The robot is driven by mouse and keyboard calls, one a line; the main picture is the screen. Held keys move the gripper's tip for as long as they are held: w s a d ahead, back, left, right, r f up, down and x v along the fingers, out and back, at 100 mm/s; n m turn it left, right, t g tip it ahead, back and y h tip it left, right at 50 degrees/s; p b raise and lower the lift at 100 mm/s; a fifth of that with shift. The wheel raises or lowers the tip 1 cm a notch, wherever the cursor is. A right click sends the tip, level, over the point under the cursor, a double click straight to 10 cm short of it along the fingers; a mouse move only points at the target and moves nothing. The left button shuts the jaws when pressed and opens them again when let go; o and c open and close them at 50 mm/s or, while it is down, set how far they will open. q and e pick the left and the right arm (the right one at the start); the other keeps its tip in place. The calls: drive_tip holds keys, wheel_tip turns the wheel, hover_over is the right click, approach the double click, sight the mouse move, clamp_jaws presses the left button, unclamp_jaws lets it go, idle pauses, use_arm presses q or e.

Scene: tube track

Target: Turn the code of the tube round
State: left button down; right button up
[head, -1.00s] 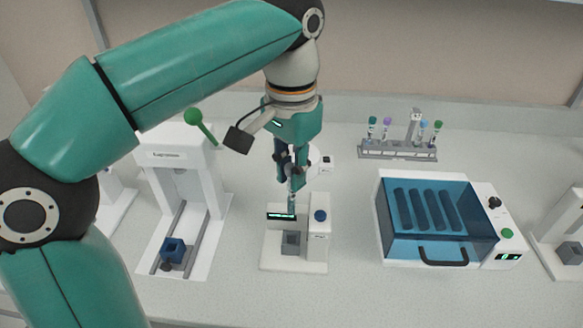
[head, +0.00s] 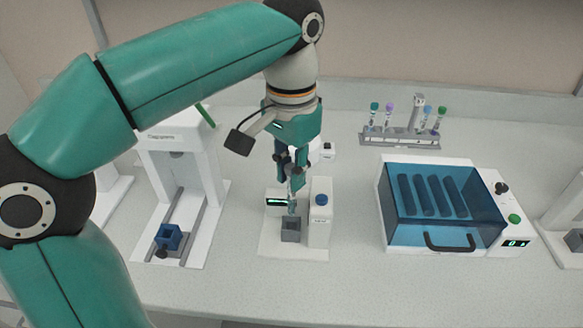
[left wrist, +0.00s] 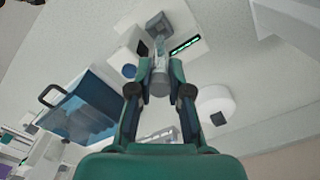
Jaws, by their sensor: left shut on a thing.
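My left gripper (head: 292,182) points down above a small white reader station and is shut on a slim tube (head: 292,203). In the left wrist view, the gripper (left wrist: 160,88) holds the tube (left wrist: 159,50) between its fingertips. The station (head: 268,244) has a grey square socket (head: 291,230), a lit green display (head: 277,202) and a blue button (head: 321,199). The tube's lower end is above or near the socket; whether it touches is unclear. The tube's code cannot be made out. My right gripper is out of view.
A white press-like machine (head: 160,145) with a blue holder (head: 168,237) stands left. A blue-lidded box (head: 440,215) stands right. A rack (head: 400,140) with several tubes is behind it. Another grey socket (head: 575,240) shows at the right edge.

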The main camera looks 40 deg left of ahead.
sight(291, 213)
use_arm(q)
drive_tip(key=shift+f+b, duration=2)
drive_tip(key=shift+f, duration=0.85)
drive_tip(key=shift+r+n+p, duration=0.1)
drive_tip(key=shift+n+p, duration=0.3)
drive_tip(key=shift+n, duration=0.6)
drive_tip(key=n, duration=0.2)
drive_tip(key=shift+n+p, duration=0.35)
drive_tip(key=shift+n, duration=0.05)
drive_tip(key=n, duration=0.3)
drive_tip(key=shift+p, duration=0.3)
drive_tip(key=n, duration=0.3)
drive_tip(key=shift+f, duration=0.2)
